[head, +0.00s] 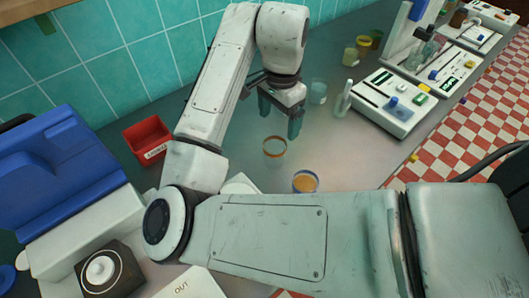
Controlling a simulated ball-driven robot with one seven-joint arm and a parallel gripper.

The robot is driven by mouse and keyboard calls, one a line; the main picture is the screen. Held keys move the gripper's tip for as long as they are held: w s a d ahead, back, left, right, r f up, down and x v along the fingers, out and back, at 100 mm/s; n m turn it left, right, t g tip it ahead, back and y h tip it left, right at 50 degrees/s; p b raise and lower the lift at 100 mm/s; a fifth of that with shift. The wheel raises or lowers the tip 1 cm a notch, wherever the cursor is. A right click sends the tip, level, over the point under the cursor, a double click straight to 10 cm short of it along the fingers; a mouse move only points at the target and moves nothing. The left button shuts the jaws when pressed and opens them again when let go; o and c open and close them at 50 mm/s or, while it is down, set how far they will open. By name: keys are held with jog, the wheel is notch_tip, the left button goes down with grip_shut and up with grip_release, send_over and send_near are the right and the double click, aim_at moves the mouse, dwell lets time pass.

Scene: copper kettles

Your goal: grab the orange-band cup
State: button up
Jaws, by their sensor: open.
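A clear cup with an orange-brown band at its rim (274,148) stands upright on the grey counter, near the middle of the head view. My gripper (280,117) is open, with its two dark fingers pointing down. In the picture it is just above the orange-band cup, apart from it and with nothing between the fingers. I cannot tell how high the fingertips are over the counter. The cup's rim and wall are in plain view.
A blue-rimmed cup (305,182) with orange contents stands close by, partly behind my arm. A pale teal cup (318,92) is right of my gripper. A red bin (147,138) is at left, white instruments (390,103) at right. Bare counter (345,150) lies right of the orange-band cup.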

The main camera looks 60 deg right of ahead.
send_over(274, 150)
jog(key=s+a, duration=0.1)
notch_tip(274, 150, down, 6)
jog(key=shift+r+b, duration=0.1)
jog(key=shift+b, duration=0.2)
jog(key=f, duration=0.2)
jog(key=a+f, duration=0.1)
jog(key=f, duration=0.1)
jog(key=shift+s+a+f+p, duration=0.1)
jog(key=shift+s+f+p, duration=0.1)
jog(key=shift+p, duration=0.1)
jog(key=shift+f, duration=0.45)
jog(key=c, duration=1.1)
